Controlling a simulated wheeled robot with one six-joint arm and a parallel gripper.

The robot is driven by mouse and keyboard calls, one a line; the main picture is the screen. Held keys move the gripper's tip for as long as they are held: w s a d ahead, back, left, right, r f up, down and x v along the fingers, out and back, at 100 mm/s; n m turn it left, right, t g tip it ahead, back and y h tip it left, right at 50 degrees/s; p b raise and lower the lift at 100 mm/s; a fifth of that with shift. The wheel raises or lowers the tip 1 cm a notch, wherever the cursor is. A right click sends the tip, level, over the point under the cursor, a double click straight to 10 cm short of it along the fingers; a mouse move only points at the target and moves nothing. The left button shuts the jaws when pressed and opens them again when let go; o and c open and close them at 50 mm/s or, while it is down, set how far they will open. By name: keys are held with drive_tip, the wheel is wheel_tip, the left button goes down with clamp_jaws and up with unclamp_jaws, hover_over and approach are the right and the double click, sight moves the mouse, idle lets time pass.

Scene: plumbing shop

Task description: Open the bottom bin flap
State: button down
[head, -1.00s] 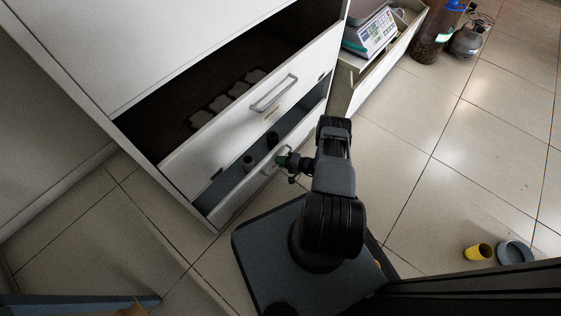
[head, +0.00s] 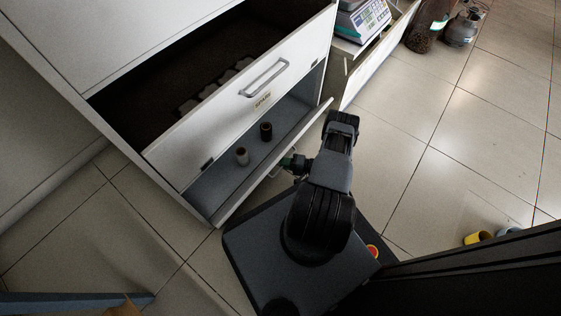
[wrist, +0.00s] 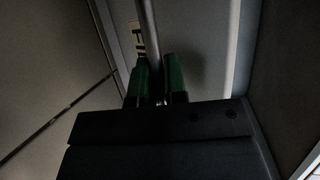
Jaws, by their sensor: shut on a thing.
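The bottom bin flap (head: 262,182) is the lowest front of the white cabinet and is tilted outward from its top edge. My gripper (head: 285,161) is at the outer face of the flap. In the wrist view the green fingers of my gripper (wrist: 160,80) are shut on the flap's metal bar handle (wrist: 148,25). A label (wrist: 138,38) shows partly behind the fingers. The gripper hides part of the handle in the head view.
Above the flap, a drawer front (head: 240,95) with a handle and label stands pulled out. A scale (head: 362,22) sits at the upper right. A yellow cup (head: 477,238) lies on the tiled floor at the right.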

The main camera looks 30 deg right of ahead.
drive_tip(key=shift+s+d+f+b, duration=0.25)
drive_tip(key=shift+s+f+b, duration=0.05)
drive_tip(key=shift+f, duration=0.1)
idle(0.3)
drive_tip(key=c, duration=1.2)
unclamp_jaws()
drive_tip(key=shift+s, duration=0.15)
